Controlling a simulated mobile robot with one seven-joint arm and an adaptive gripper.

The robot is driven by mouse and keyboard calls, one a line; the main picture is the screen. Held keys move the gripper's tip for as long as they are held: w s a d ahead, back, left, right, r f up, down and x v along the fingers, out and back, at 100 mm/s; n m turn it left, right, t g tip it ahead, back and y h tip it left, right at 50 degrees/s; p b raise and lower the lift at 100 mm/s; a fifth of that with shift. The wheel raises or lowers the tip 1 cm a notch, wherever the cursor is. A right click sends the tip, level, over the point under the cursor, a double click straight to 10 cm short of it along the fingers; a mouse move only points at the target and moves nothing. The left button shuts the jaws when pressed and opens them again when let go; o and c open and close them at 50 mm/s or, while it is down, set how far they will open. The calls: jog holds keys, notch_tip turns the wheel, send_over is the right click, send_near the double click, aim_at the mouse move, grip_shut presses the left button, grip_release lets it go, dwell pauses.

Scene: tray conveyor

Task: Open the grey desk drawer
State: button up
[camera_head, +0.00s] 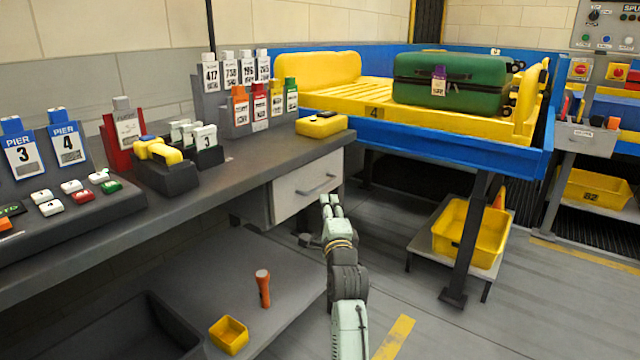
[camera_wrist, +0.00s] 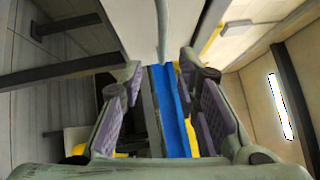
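The grey desk drawer (camera_head: 300,190) is the light grey front under the right end of the desk. It looks closed, with a horizontal bar handle (camera_head: 318,187) on it. My gripper (camera_head: 331,199) is just in front of and slightly below the handle in the head view. In the wrist view my gripper (camera_wrist: 160,72) has its two padded fingers spread apart with nothing between them. A pale panel, which looks like the drawer front (camera_wrist: 128,28), lies beyond the fingertips. A thin bar, likely the handle (camera_wrist: 162,35), runs toward the gap. Contact cannot be made out.
The desk top (camera_head: 235,165) carries label stands and a yellow box (camera_head: 321,125) above the drawer. A blue-framed conveyor (camera_head: 450,145) with a green suitcase (camera_head: 445,85) stands right. A yellow bin (camera_head: 465,240) sits on a low stand. Floor between is open.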

aim_at(322, 187)
jog(key=w, duration=0.3)
jog(key=w+a+r, duration=0.1)
jog(key=w, duration=0.6)
jog(key=shift+a+r, duration=0.35)
jog(key=shift+c, duration=0.4)
grip_shut()
